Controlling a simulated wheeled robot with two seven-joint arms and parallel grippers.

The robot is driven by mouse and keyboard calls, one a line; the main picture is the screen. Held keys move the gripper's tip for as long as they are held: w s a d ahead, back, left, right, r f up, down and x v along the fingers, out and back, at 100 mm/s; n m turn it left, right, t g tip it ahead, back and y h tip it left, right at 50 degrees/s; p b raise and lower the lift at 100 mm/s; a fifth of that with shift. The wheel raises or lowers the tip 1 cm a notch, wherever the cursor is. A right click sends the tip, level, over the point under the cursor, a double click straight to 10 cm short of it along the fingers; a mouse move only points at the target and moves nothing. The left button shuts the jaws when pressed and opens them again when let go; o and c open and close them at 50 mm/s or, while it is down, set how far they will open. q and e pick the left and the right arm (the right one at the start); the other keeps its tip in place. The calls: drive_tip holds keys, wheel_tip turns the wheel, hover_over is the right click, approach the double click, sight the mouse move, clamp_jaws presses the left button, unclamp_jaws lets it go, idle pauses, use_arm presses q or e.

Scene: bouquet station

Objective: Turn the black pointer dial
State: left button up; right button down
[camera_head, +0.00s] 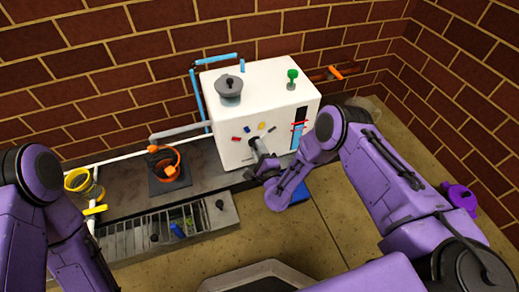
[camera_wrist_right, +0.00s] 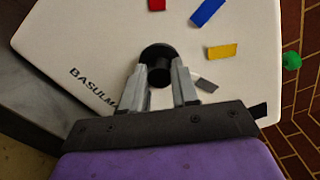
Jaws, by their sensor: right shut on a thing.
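The black pointer dial (camera_wrist_right: 158,54) is on the front face of the white box (camera_wrist_right: 95,40), with coloured marks around it. In the right wrist view my right gripper (camera_wrist_right: 160,76) has its two grey fingers on either side of the dial's black knob, shut on it. In the head view my right gripper (camera_head: 259,152) reaches the box's front and hides most of the dial. The dial's pointer direction is hard to tell. My left arm is at the left edge of the head view; its gripper is not seen.
Red (camera_head: 236,138), blue (camera_head: 247,129) and yellow (camera_head: 262,126) marks sit around the dial. A grey lidded pot (camera_head: 228,87) and a green valve knob (camera_head: 292,75) are on top of the box. A grated drain (camera_head: 150,238) lies left; open floor lies in front.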

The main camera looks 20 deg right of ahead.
use_arm(q)
drive_tip(key=shift+s+f, duration=0.1)
use_arm(e)
drive_tip(key=shift+w+m, duration=0.1)
drive_tip(key=shift+m, duration=0.8)
drive_tip(key=c, duration=0.8)
unclamp_jaws()
drive_tip(key=shift+c, duration=0.2)
use_arm(q)
drive_tip(key=shift+n+t+y, duration=0.4)
drive_tip(key=shift+n+t, duration=0.2)
drive_tip(key=r+p, duration=0.1)
drive_tip(key=w+r+p, duration=0.1)
drive_tip(key=r+p, duration=0.2)
drive_tip(key=shift+w+a, duration=0.3)
drive_tip(key=shift+w, duration=0.05)
use_arm(e)
drive_tip(key=s, duration=1)
drive_tip(key=shift+s+d, duration=0.2)
drive_tip(key=shift+s, duration=0.1)
